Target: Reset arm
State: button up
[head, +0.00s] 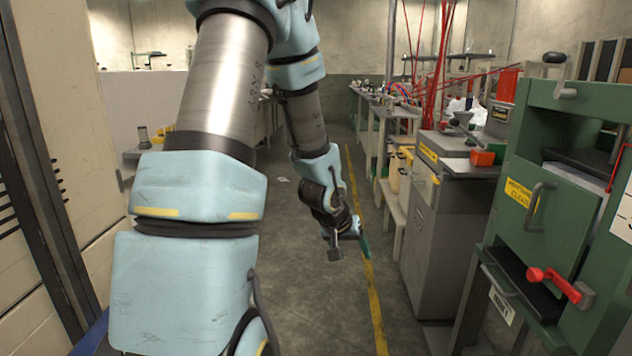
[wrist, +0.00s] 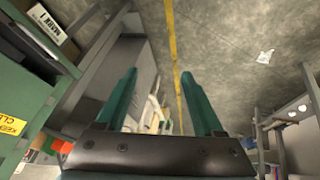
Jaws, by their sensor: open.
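My arm reaches forward from the left of the head view, and my gripper (head: 350,246) hangs at its end over the aisle floor. In the wrist view my gripper (wrist: 160,98) shows two green fingers spread wide apart. Nothing is between the fingers, and they touch nothing that I can see.
A green machine (head: 545,200) with a red handle (head: 555,283) stands at the right. A grey cabinet (head: 440,240) with an orange-red box (head: 482,158) is beside it. Pale lockers (head: 50,130) line the left. The floor (head: 310,310) along the yellow line (head: 372,290) is clear.

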jog(key=s+a+r+n+g+y, duration=0.1)
jog(key=s+a+r+g+y, duration=0.1)
jog(key=s+a+r, duration=0.35)
jog(key=s+a+r+n+g+y, duration=0.1)
jog(key=s+a+r+y, duration=0.1)
jog(key=s+a, duration=0.65)
notch_tip(320, 180, up, 13)
jog(key=w+a+p, duration=0.1)
jog(key=p, duration=1.2)
jog(key=shift+a+p, duration=0.25)
jog(key=shift+p, duration=0.1)
jog(key=shift+o, duration=0.3)
